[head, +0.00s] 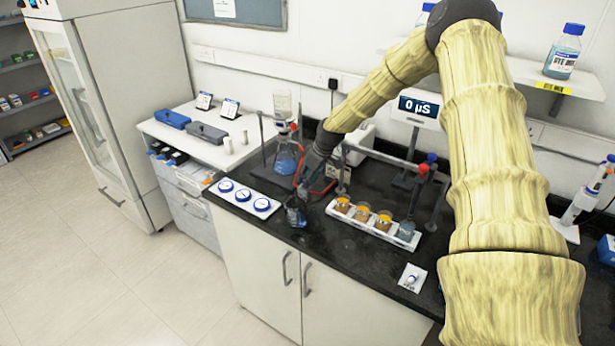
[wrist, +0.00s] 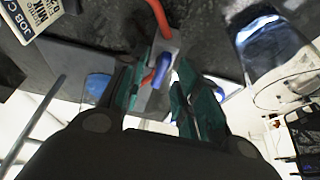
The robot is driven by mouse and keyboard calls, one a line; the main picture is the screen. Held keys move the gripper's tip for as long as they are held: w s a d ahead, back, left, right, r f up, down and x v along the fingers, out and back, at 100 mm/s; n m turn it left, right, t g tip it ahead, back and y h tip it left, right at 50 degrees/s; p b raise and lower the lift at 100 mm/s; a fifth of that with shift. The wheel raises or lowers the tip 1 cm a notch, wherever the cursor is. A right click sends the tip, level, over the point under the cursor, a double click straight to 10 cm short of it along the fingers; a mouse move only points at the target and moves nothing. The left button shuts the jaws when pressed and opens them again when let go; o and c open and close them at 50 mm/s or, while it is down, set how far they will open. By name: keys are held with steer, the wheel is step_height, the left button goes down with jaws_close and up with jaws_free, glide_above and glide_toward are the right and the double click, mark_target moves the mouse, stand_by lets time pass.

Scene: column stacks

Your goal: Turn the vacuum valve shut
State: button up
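The vacuum valve shows in the wrist view as a small grey block with a blue handle (wrist: 163,70), joined to red tubing (wrist: 160,18). The blue handle lies between the two teal-padded fingers of my gripper (wrist: 158,92). The fingers stand apart, with a gap visible around the handle; I cannot tell whether either finger touches it. In the head view my gripper (head: 302,188) is low over the front part of the black bench, by the red tubing (head: 325,187). The valve itself cannot be made out there, behind or beside my gripper.
A flask of blue liquid (head: 286,161) stands behind my gripper. A white strip with blue-rimmed dishes (head: 243,195) lies to its left. A white rack of jars (head: 405,237) is to its right, and a metal stand (head: 437,190) stands farther right. The bench front edge is close.

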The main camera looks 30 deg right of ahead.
steer(key=shift+w+f, duration=0.1)
steer(key=shift+f, duration=0.1)
jaws_close()
